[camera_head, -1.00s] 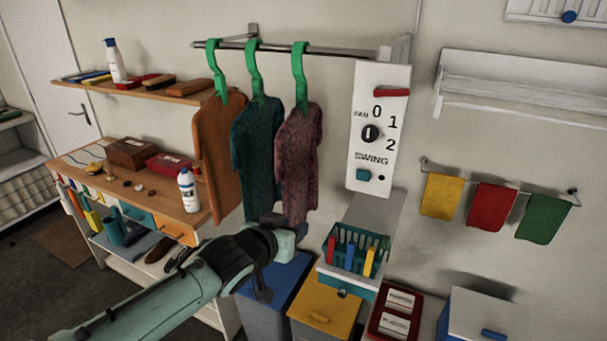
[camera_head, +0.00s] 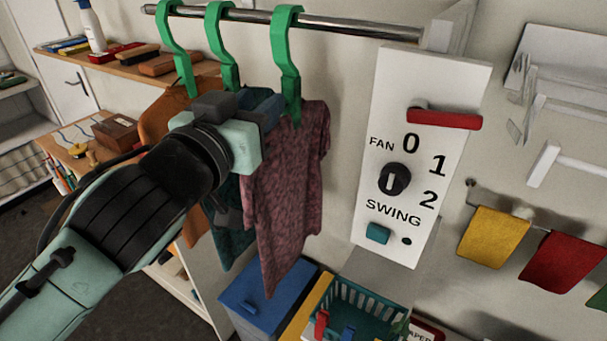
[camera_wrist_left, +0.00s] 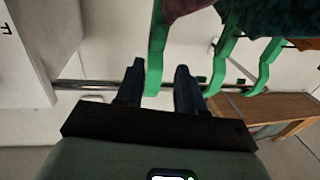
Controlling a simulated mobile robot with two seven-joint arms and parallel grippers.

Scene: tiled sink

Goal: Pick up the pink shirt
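The pink shirt (camera_head: 290,190) hangs on a green hanger (camera_head: 287,60), the rightmost of three on the metal rail. My left gripper (camera_head: 268,108) is at the shirt's upper left, close to the base of that hanger. In the left wrist view, the two dark fingers (camera_wrist_left: 160,85) are apart, and the green hanger (camera_wrist_left: 155,50) shows between them. I cannot tell whether they touch it. A bit of the pink shirt (camera_wrist_left: 183,8) shows at that view's top edge. My arm hides part of the teal shirt (camera_head: 232,245) and the orange shirt (camera_head: 165,115). My right gripper is not in view.
The metal rail (camera_head: 330,28) runs above the shirts. A white fan panel (camera_head: 420,160) with knob and switches stands close right of the pink shirt. A blue bin (camera_head: 265,300) and a teal basket (camera_head: 365,310) are below. A wooden shelf (camera_head: 130,65) is at left.

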